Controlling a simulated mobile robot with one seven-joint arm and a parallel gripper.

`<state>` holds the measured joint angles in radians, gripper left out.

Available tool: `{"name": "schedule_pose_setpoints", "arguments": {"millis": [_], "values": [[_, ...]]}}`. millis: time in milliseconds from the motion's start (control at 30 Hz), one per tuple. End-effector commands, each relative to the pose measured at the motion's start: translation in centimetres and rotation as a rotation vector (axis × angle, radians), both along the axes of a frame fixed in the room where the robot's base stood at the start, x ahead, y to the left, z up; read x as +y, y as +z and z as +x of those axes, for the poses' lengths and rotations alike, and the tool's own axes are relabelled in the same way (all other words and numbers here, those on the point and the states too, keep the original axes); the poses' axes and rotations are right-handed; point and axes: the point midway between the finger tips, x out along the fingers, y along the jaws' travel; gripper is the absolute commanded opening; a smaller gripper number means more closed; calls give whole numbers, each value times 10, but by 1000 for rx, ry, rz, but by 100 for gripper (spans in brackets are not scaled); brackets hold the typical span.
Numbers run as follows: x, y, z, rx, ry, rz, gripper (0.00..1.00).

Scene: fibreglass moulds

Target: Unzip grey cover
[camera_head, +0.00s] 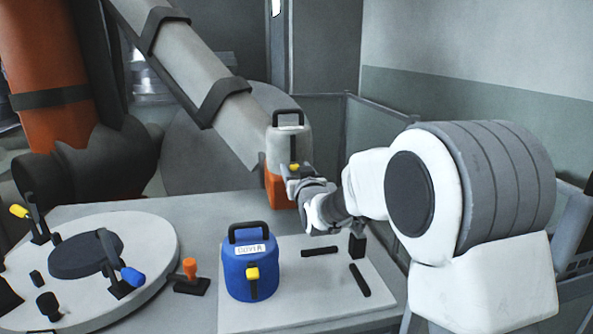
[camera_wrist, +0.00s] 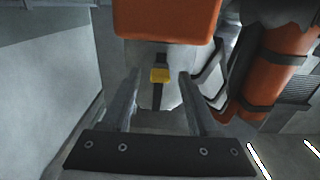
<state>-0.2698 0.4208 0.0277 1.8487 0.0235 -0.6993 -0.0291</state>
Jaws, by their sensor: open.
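The grey cover (camera_head: 288,142) has a black handle on top and an orange lower part. It stands beyond the table's back edge, partly hidden by my gripper. Its yellow pull tab (camera_head: 294,167) is small in the head view. In the wrist view the grey cover (camera_wrist: 182,60) appears inverted, with the orange part (camera_wrist: 166,18) at the top. The yellow tab (camera_wrist: 160,75) sits on a black strip (camera_wrist: 157,98). My gripper (camera_wrist: 160,78) is open, its two fingers apart on either side of the tab in the picture. I cannot tell whether they touch the cover.
A blue cover (camera_head: 250,274) with a yellow pull stands on a pale board (camera_head: 325,285) with black bars. A round fixture (camera_head: 150,245) with clamps is at left. A large grey tube (camera_head: 185,65) and orange cylinder (camera_head: 40,80) are behind; a fence (camera_head: 372,125) is at back right.

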Motion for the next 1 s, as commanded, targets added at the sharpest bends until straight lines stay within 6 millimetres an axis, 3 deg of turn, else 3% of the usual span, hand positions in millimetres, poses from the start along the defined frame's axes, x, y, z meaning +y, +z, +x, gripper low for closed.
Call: {"name": "schedule_pose_setpoints", "arguments": {"millis": [167,400,500,1000], "values": [[0,0,0,0,0,0,56],[0,0,0,0,0,0,13],[0,0,0,0,0,0,0],[0,0,0,1,0,0,0]]}}
